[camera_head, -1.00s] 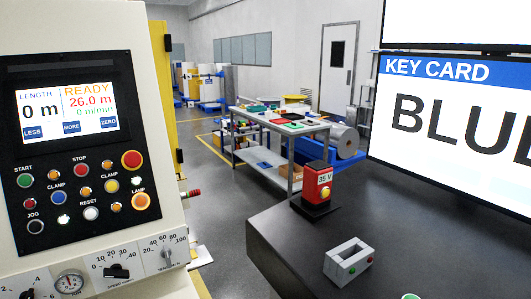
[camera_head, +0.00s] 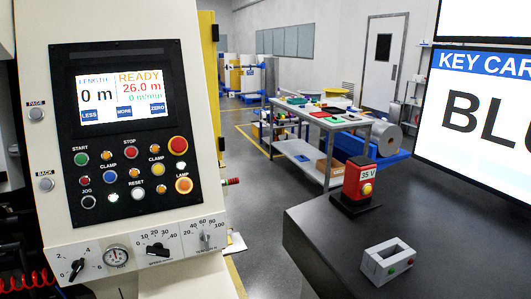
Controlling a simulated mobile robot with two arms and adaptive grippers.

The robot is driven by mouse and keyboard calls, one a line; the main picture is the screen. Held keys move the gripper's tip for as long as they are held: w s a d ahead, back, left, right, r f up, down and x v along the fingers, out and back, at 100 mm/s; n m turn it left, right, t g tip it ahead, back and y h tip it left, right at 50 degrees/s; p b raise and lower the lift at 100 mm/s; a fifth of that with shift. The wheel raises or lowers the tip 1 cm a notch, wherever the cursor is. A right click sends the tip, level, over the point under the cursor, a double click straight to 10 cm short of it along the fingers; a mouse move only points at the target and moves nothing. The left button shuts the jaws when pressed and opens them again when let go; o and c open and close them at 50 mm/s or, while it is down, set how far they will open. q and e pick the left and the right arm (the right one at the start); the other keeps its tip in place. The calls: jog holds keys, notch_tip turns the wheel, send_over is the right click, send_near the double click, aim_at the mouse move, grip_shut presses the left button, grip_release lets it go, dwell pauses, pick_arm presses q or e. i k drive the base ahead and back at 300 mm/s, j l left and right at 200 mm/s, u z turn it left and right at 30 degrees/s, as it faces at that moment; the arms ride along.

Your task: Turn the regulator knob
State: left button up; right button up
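A sloped strip (camera_head: 140,252) below the control panel carries three black or grey knobs. The left knob (camera_head: 76,268) has a scale with 2 and 4 and sits beside a round dial gauge (camera_head: 116,256); its pointer tilts. The right knob (camera_head: 206,240) is a small grey lever on a similar scale. The small labels are too blurred for me to tell which one is named regulator. Neither of my grippers is in view.
The control panel (camera_head: 130,135) shows READY, 0 m and 26.0 m above several coloured buttons. At right a dark table (camera_head: 330,235) bears a red 35 V box (camera_head: 358,182) and a grey block with a slot (camera_head: 389,262). Red coiled hose (camera_head: 25,283) hangs at lower left.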

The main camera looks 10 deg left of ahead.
aim_at(77, 266)
jog(key=u, duration=1.6)
